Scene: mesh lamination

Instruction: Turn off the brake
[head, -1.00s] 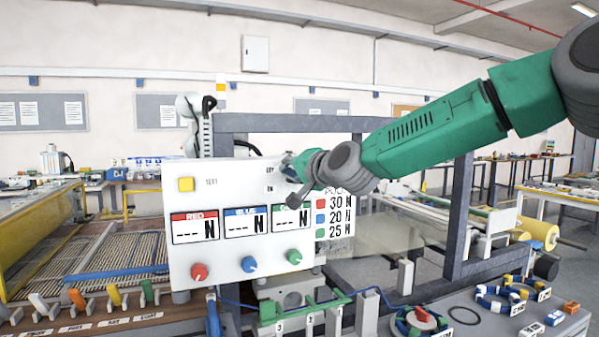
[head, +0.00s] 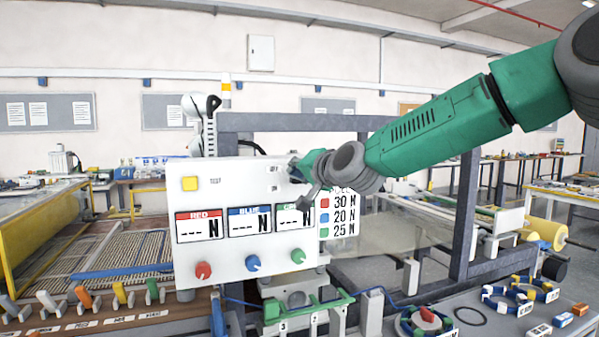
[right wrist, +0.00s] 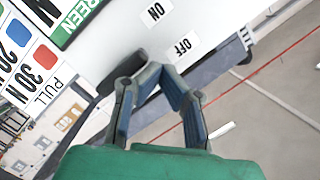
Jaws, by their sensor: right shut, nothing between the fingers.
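The white control panel (head: 215,262) stands in front of the machine frame. ON and OFF labels are printed near its upper right corner; in the right wrist view the OFF label (right wrist: 183,46) and the ON label (right wrist: 155,12) are readable. My right gripper (head: 298,170) is at the panel's upper right edge, beside these labels. In the right wrist view my right gripper (right wrist: 160,70) has its fingertips together, with nothing between them, close to the panel face. A dark grey piece (right wrist: 124,68) shows by the fingertips; I cannot tell whether it is the brake switch. My left gripper is not in view.
The panel has a yellow button (head: 190,184), three displays, and red (head: 203,270), blue (head: 252,263) and green (head: 298,256) knobs. A grey frame post (head: 463,215) stands to the right. Coloured levers line the lower left. Rings and small blocks lie at lower right.

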